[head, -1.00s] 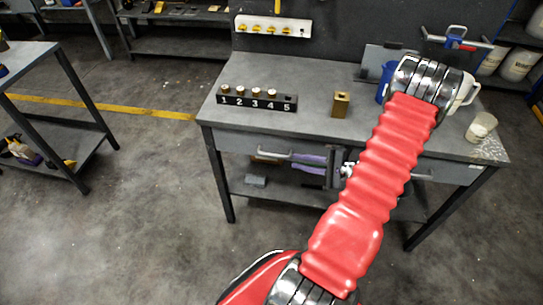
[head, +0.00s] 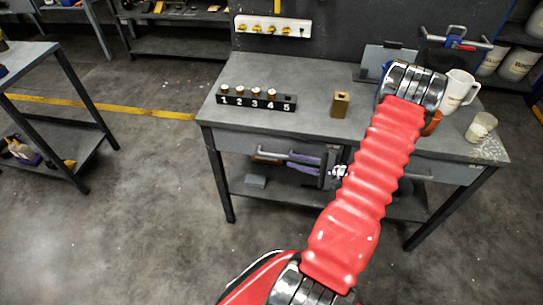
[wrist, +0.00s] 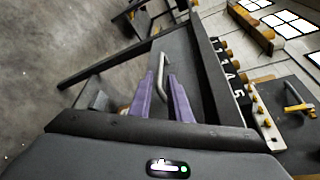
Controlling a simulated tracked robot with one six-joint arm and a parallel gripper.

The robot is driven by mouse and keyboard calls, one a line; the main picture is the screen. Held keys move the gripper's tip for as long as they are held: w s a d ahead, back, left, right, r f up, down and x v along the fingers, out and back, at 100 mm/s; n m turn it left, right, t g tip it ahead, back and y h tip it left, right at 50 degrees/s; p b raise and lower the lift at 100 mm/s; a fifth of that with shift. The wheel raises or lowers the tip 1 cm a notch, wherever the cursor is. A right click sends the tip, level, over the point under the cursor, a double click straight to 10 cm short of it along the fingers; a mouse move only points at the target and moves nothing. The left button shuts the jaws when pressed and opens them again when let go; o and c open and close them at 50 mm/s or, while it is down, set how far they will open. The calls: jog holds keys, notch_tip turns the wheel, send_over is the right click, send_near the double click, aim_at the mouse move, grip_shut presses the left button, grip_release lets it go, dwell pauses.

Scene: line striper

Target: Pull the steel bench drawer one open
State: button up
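The steel bench (head: 310,75) has two grey drawers under its top. The left drawer (head: 238,143) looks shut, with a bar handle (head: 277,154) on its front; no number shows on it. My gripper (head: 300,160) is in front of this drawer at its right part, with purple fingers pointing left along the handle. In the wrist view, my gripper (wrist: 161,78) is open, and the handle (wrist: 160,66) appears between the two fingers, not clamped. Whether a finger touches it, I cannot tell. The right drawer (head: 450,172) looks shut, partly hidden by my arm.
A numbered block with brass pieces (head: 257,98), a brass block (head: 340,104), a white pitcher (head: 458,90) and a cup (head: 481,127) stand on the bench. A lower shelf (head: 275,193) holds small items. The floor in front is clear.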

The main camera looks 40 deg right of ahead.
aim_at(276, 156)
jog(key=x, duration=1)
jog(key=shift+s, duration=0.1)
grip_shut()
jog(key=shift+a, duration=0.1)
jog(key=shift+f, duration=0.1)
jog(key=shift+s+a, duration=0.1)
jog(key=shift+a, duration=0.1)
